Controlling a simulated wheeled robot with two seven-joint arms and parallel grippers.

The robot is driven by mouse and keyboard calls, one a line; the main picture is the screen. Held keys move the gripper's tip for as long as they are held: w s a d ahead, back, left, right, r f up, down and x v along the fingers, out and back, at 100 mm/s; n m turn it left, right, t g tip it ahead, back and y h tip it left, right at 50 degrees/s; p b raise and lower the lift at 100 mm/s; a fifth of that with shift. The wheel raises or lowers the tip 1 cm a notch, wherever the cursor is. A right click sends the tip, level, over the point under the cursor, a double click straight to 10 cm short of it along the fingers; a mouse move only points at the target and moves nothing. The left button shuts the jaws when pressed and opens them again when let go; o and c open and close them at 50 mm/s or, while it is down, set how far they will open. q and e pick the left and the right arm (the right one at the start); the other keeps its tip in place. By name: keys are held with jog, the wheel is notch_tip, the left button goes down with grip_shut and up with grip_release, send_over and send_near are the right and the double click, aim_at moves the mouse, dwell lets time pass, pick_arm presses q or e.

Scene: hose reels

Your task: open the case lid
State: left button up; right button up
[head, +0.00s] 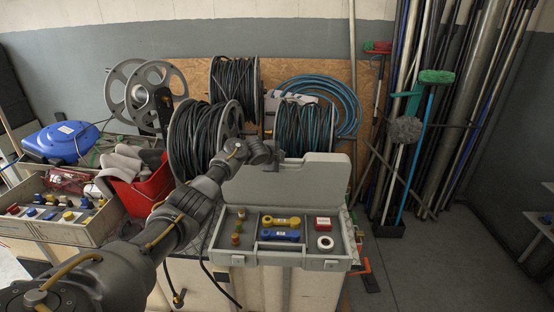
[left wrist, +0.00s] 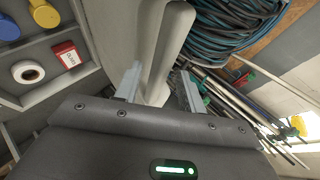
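The grey case (head: 285,262) sits open on the work surface in the head view. Its lid (head: 305,184) stands raised at the back, leaning toward the hose reels. My left gripper (head: 270,157) is at the lid's upper left part, its fingers partly hidden by the wrist. In the left wrist view the two fingers (left wrist: 160,88) are apart, with the lid's edge (left wrist: 170,50) between them; whether they touch it I cannot tell. The case holds a yellow tool (head: 281,221), a blue tool (head: 280,235), a red box (head: 323,224) and a white roll (head: 325,242). My right gripper is not in view.
Hose reels (head: 205,135) and coiled blue hose (head: 340,95) stand close behind the lid. A red bin (head: 145,190) and a tray of small parts (head: 70,230) lie left. Poles (head: 420,150) lean at the right; floor is clear at lower right.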

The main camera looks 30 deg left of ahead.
pick_arm(q)
jog(key=v, duration=1)
jog(key=shift+s+r+b, duration=0.25)
jog(key=shift+s+b, duration=0.05)
jog(key=shift+b, duration=0.15)
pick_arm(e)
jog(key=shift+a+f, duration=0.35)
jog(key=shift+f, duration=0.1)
pick_arm(q)
jog(key=shift+d+f, duration=0.1)
jog(key=shift+d, duration=0.05)
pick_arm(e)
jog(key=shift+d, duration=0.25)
